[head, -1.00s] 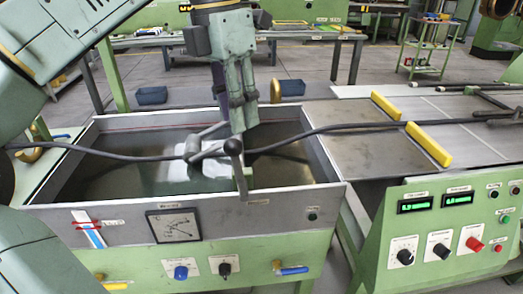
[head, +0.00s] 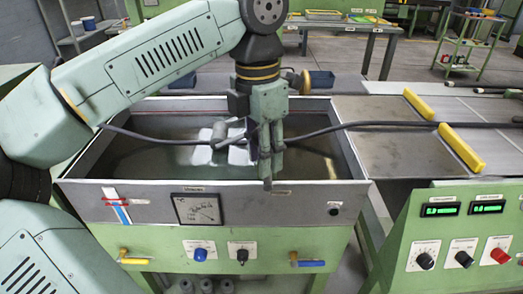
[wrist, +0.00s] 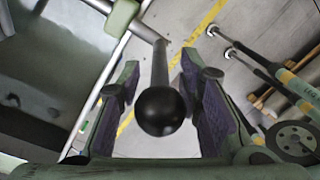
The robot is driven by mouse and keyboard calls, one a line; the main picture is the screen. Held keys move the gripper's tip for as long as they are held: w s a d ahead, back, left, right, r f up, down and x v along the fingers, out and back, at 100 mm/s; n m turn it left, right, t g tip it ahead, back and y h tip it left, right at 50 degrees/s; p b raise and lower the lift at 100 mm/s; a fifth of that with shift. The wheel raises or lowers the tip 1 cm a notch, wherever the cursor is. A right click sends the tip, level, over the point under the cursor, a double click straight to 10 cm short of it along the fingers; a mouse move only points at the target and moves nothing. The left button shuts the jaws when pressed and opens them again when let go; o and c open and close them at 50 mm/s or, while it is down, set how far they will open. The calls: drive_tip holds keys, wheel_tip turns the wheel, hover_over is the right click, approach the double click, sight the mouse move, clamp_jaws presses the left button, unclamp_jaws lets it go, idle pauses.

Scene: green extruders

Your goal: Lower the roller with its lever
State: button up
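The lever (wrist: 159,68), a grey bar with a black ball knob (wrist: 160,110), shows in the wrist view between the two purple-padded fingers of my gripper (wrist: 164,90). Gaps show on both sides of the knob, so the gripper is open around it and not clamped. In the head view my gripper (head: 266,143) is low over the tank's front side and hides the knob. The grey roller (head: 222,132) is just left of my gripper, over the water tank (head: 150,202). The black cable (head: 350,126) runs across the tank at the roller.
A green control panel (head: 455,235) with displays and knobs stands at the right. Yellow guide bars (head: 461,147) lie on the metal table (head: 385,140) beside the tank. A gauge (head: 197,209) and valves sit on the tank's front.

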drive_tip(key=shift+c, duration=0.5)
clamp_jaws()
idle(0.3)
